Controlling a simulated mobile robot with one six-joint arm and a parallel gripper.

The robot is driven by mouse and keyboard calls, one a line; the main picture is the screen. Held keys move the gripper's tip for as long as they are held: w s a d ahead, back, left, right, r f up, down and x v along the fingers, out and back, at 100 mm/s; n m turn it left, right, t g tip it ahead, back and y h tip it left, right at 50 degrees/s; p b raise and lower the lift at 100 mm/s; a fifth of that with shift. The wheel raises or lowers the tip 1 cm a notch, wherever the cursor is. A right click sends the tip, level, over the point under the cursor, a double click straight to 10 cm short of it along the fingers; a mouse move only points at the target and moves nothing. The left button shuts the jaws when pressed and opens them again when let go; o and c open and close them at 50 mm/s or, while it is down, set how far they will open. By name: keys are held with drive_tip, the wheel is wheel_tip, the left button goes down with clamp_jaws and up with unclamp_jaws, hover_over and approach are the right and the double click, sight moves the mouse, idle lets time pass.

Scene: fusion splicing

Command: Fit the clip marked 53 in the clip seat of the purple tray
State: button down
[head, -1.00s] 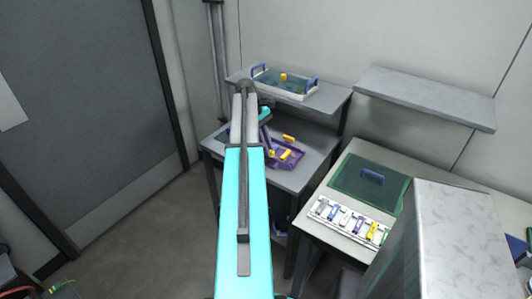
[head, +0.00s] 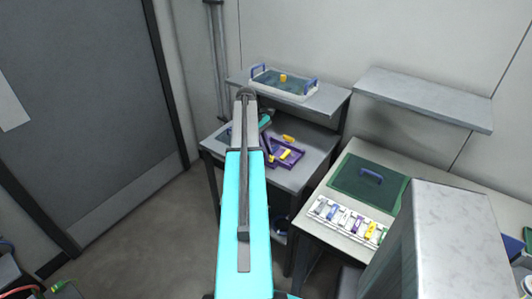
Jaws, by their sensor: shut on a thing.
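The purple tray (head: 299,152) lies on the grey table at the back centre, with a yellow piece (head: 285,155) in it. Another yellow piece (head: 288,138) is at its far edge. My gripper (head: 270,154) is small and partly hidden behind my cyan arm, at the tray's left side. It is shut on what looks like a small yellow clip (head: 271,159), low over or at the tray. I cannot tell whether the clip touches the tray. No number is readable, and the clip seat cannot be made out.
A shelf above the table holds a tray with blue handles (head: 284,84). A grey block (head: 450,235) stands at the front right.

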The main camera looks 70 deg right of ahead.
drive_tip(key=shift+s+a+f, duration=0.1)
drive_tip(key=shift+a+f, duration=0.05)
drive_tip(key=shift+f, duration=0.35)
drive_tip(key=shift+a+f, duration=0.15)
drive_tip(key=shift+f, duration=0.3)
drive_tip(key=c, duration=1.7)
unclamp_jaws()
drive_tip(key=shift+c, duration=0.2)
drive_tip(key=shift+r, duration=0.1)
drive_tip(key=shift+d+r, duration=0.15)
drive_tip(key=shift+r, duration=0.25)
drive_tip(key=shift+d+r+b, duration=0.2)
drive_tip(key=shift+b, duration=0.1)
drive_tip(key=b+v, duration=0.2)
drive_tip(key=v, duration=1)
drive_tip(key=shift+w, duration=0.2)
drive_tip(key=shift+a, duration=0.1)
